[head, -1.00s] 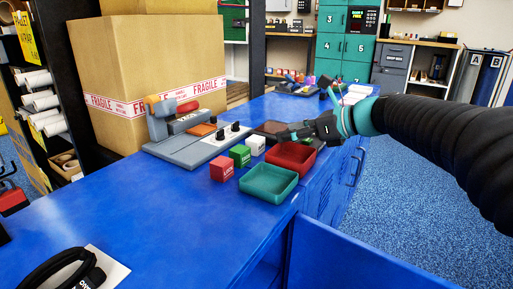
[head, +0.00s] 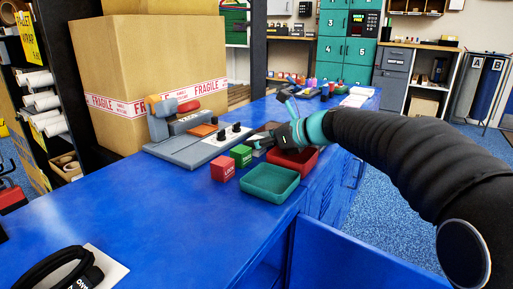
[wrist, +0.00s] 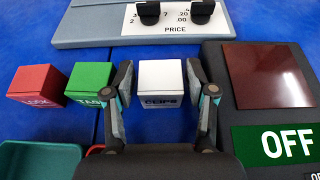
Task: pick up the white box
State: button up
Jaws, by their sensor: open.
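The white box (wrist: 160,82), with CLIPS printed on its front, sits on the blue table in the wrist view. My gripper (wrist: 163,95) is open, with one finger on each side of the white box; I cannot tell whether the fingers touch it. In the head view my gripper (head: 256,146) is low over the table beside the green box (head: 241,155), and it hides the white box. The green box also shows left of my gripper in the wrist view (wrist: 90,82), with the red box (wrist: 40,84) further left.
A teal tray (head: 269,192) and a red tray (head: 308,166) stand near the table's right edge. A dark device with an OFF sign (wrist: 277,143) lies close to the right finger.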

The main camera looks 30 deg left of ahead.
jog(key=c, duration=0.9)
